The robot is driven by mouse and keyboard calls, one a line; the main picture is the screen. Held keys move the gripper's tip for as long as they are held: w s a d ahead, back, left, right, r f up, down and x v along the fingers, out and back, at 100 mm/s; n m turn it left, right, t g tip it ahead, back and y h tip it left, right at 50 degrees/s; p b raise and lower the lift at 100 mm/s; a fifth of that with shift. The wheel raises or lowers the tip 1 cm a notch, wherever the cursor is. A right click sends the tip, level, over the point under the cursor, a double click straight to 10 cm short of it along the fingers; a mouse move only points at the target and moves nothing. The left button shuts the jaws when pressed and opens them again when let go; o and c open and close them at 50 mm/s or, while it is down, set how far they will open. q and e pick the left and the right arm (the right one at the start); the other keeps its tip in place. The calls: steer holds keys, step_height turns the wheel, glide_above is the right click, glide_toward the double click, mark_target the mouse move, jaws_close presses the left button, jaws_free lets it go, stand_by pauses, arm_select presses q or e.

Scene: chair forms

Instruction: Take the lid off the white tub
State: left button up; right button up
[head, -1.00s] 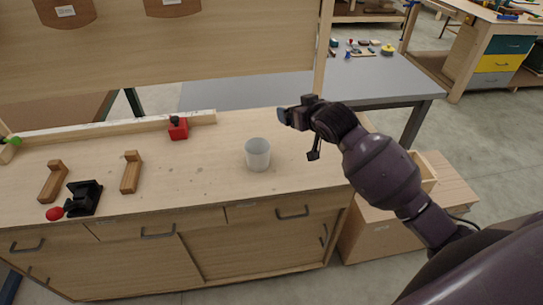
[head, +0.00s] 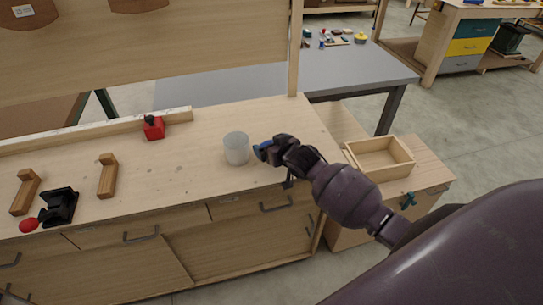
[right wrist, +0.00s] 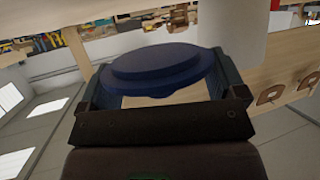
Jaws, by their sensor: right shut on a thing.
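The white tub (head: 236,149) stands upright on the wooden workbench, its top uncovered. A round dark blue lid (right wrist: 165,68) is held between the two fingers of my right gripper (right wrist: 162,85). In the head view the right gripper (head: 266,150) is just right of the tub, with the lid's blue edge (head: 259,152) facing it. I cannot tell whether lid and tub touch. The tub's pale wall (right wrist: 232,35) shows behind the lid in the right wrist view. My left gripper is not in view.
The workbench (head: 205,160) carries a red block-like thing (head: 153,128), wooden pieces (head: 108,176) and a black tool with a red knob (head: 60,206) to the left. An open wooden box (head: 382,170) stands on a lower cabinet at right.

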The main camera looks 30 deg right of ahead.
steer(key=shift+f, duration=2.25)
steer(key=shift+f+b, duration=0.35)
steer(key=shift+b, duration=0.05)
steer(key=o, duration=0.7)
steer(key=shift+s+f, duration=0.1)
steer(key=shift+s, duration=0.05)
steer(key=shift+o, duration=0.2)
steer(key=shift+f, duration=0.1)
steer(key=shift+r, duration=0.25)
steer(key=shift+s+r, duration=0.1)
steer(key=shift+s, duration=0.1)
steer(key=a+r+p+v, duration=0.1)
steer(key=v, duration=1)
steer(key=s+a+f, duration=0.1)
steer(key=s+f, duration=0.2)
steer(key=s, duration=0.3)
steer(key=s+a+f+g, duration=0.1)
steer(key=s+f, duration=0.2)
steer(key=s, duration=0.3)
steer(key=s+a+f+h, duration=0.1)
steer(key=s+f, duration=0.2)
steer(key=s, duration=0.3)
steer(key=shift+s+a+g, duration=0.15)
steer(key=shift+s+g, duration=0.1)
steer(key=shift+g, duration=0.15)
